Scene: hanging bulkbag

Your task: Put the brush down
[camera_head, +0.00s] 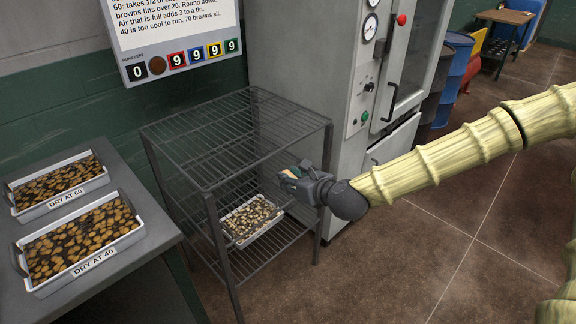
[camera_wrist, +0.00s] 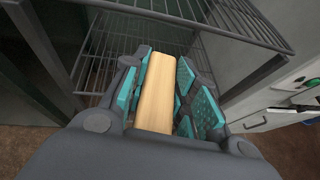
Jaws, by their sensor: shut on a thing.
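My gripper (camera_head: 290,174) is shut on the brush. In the wrist view, the brush (camera_wrist: 160,86) shows as a pale wooden handle between the teal finger pads (camera_wrist: 165,95). Its far end and any bristles are hidden. In the head view only a small tan bit of it shows at my gripper. My gripper is at the right front side of the wire rack, below the level of its top shelf (camera_head: 225,130). I cannot tell whether the brush touches the rack.
A tray of pale pieces (camera_head: 252,219) sits on the rack's lower shelf. The rack's top shelf is bare. Two trays labelled DRY AT 60 (camera_head: 62,186) and DRY AT 40 (camera_head: 82,240) stand on a grey table at left. A grey cabinet (camera_head: 350,100) stands behind the rack.

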